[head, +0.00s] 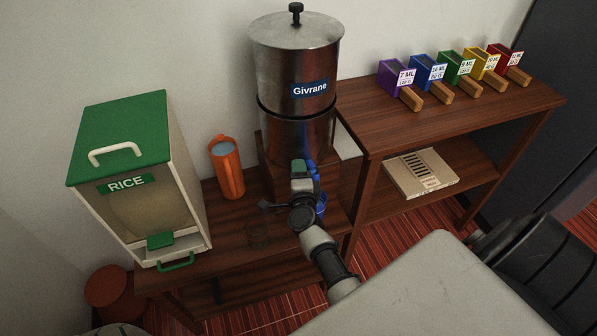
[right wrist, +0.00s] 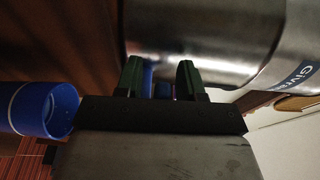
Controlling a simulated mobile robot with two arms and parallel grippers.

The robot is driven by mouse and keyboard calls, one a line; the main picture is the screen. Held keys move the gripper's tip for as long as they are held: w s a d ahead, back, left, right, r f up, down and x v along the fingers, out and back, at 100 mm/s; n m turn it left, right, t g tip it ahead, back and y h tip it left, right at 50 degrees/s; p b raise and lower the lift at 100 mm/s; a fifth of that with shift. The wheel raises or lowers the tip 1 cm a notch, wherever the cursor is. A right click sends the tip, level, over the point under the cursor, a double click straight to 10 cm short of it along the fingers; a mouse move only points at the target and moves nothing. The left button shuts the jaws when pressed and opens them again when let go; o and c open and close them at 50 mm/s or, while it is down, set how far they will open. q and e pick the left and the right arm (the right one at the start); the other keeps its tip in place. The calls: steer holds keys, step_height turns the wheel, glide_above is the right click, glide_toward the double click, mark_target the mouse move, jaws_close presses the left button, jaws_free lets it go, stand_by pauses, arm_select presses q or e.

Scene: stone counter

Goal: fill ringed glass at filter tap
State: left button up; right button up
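The metal water filter (head: 293,95), marked Givrane, stands on the wooden stand at the back. Its tap shows as blue parts (head: 312,168) low at its front, partly hidden by my right gripper (head: 301,176). In the right wrist view, that gripper (right wrist: 160,70) has its green-faced fingers apart, with blue tap parts (right wrist: 148,82) seen between them; I cannot tell whether they touch. A blue glass (head: 321,204) sits below the tap, largely behind my right wrist. In the right wrist view the glass (right wrist: 40,108) shows a pale ring and an open mouth. My left gripper is not seen.
The white and green rice dispenser (head: 140,185) is further left. Several coloured scoop boxes (head: 427,70) line the right shelf, with a flat cardboard piece (head: 420,175) below.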

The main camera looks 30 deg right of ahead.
steer(key=p+v, duration=0.1)
steer(key=v, duration=1)
steer(key=shift+p, duration=0.4)
steer(key=shift+w+f, duration=0.1)
steer(key=s+a+f+n+g+y, duration=0.25)
steer(key=s+f+n, duration=0.2)
steer(key=f, duration=0.35)
steer(key=s+a+f+n+g+y, duration=0.1)
steer(key=s+a+f+n+y, duration=0.2)
steer(key=f+n, duration=0.4)
steer(key=s+a+f+n+g+y, duration=0.2)
steer(key=s+a+f+n+y, duration=0.15)
steer(key=f, duration=0.65)
steer(key=s+d+f+n+g, duration=0.1)
steer(key=s+f+n+g, duration=0.2)
steer(key=s, duration=0.6)
steer(key=s+d+f+n+g, duration=0.2)
steer(key=s+f+n+g, duration=0.1)
steer(key=s, duration=0.5)
steer(key=s+d+f+n+g, duration=0.1)
steer(key=s+f+n+g, duration=0.2)
steer(key=s, duration=0.6)
step_height(320, 180, down, 4)
steer(key=shift+s+d+r+n+h, duration=0.1)
steer(key=shift+s+d+n+h, duration=0.25)
steer(key=shift+n, duration=0.65)
steer(key=shift+a+g, duration=0.15)
steer(key=shift+g, duration=0.1)
